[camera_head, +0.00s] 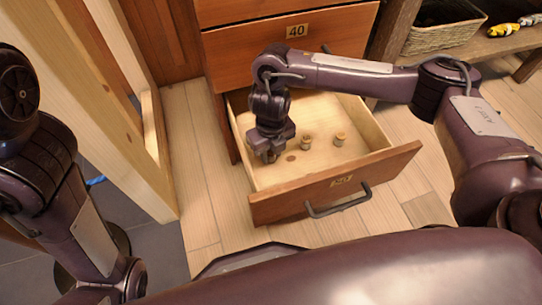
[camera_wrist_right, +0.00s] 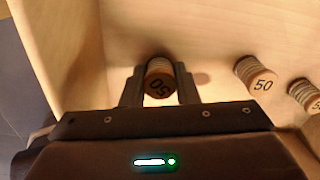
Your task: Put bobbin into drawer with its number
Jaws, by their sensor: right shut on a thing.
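My right gripper (camera_head: 270,157) reaches down into the open lower drawer (camera_head: 333,191), near its left side. In the right wrist view its fingers (camera_wrist_right: 159,90) are shut on a pale bobbin (camera_wrist_right: 159,82) marked 50, seen upside down. I cannot tell whether this bobbin touches the drawer floor. The number on the open drawer's front is too blurred to read. My left gripper is out of view.
A closed drawer (camera_head: 255,50) with a plate (camera_head: 297,31) reading 40 is above. A light wooden frame (camera_head: 155,150) stands at the left. A wicker basket (camera_head: 443,35) sits on a shelf at the upper right. Floor beside the open drawer is clear.

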